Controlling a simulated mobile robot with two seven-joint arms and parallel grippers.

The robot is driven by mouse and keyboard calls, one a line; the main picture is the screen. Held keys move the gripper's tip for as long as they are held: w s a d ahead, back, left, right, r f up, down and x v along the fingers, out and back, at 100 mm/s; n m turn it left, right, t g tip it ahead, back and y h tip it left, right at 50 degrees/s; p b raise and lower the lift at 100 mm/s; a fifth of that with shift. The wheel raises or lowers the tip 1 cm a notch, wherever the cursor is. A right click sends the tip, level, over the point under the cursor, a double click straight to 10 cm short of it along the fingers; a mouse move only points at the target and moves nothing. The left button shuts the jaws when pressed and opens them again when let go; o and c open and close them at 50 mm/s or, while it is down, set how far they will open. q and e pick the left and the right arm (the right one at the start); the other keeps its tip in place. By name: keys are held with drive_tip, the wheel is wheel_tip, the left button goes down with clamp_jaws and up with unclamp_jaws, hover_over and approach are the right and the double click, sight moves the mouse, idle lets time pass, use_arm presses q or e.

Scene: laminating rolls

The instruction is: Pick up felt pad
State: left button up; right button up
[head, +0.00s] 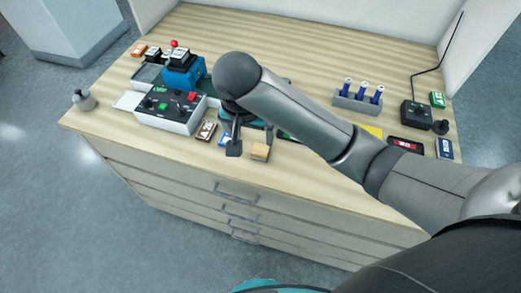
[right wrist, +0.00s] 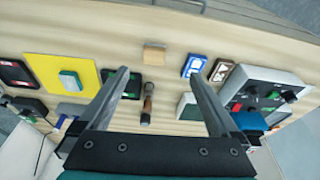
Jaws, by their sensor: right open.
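A small tan block (head: 260,152), which looks like the felt pad, lies on the wooden worktop near its front edge. It also shows in the right wrist view (right wrist: 154,54), top centre, just beyond the fingertips and between their lines. My right gripper (head: 251,143) reaches down over the worktop beside the block. In the right wrist view its two fingers (right wrist: 159,76) are spread wide with nothing between the tips. The block is apart from both fingers. My right arm hides part of the worktop in the head view. My left gripper is not in view.
A blue-and-white box (head: 223,139) and a brown one (head: 205,131) lie left of the block. A control box (head: 178,113) stands further left. A yellow sheet (right wrist: 62,75), a dark-handled tool (right wrist: 147,105) and a rack of blue-handled tools (head: 357,102) are also on the worktop.

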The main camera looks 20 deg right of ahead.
drive_tip(key=b, duration=0.2)
hover_over(260, 150)
drive_tip(key=s+a, duration=0.1)
drive_tip(key=shift+m, duration=0.3)
wheel_tip(260, 150, down, 9)
drive_tip(key=shift+s+a+r, duration=0.1)
drive_tip(key=shift+a+r, duration=0.05)
drive_tip(key=shift+r, duration=0.05)
drive_tip(key=shift+h, duration=0.3)
drive_tip(key=shift+d+b+x, duration=0.15)
drive_tip(key=shift+x, duration=1.2)
drive_tip(key=shift+d+b+x, duration=0.15)
drive_tip(key=shift+x, duration=1.2)
drive_tip(key=shift+r, duration=0.1)
drive_tip(key=c, duration=1.5)
drive_tip(key=shift+o, duration=0.2)
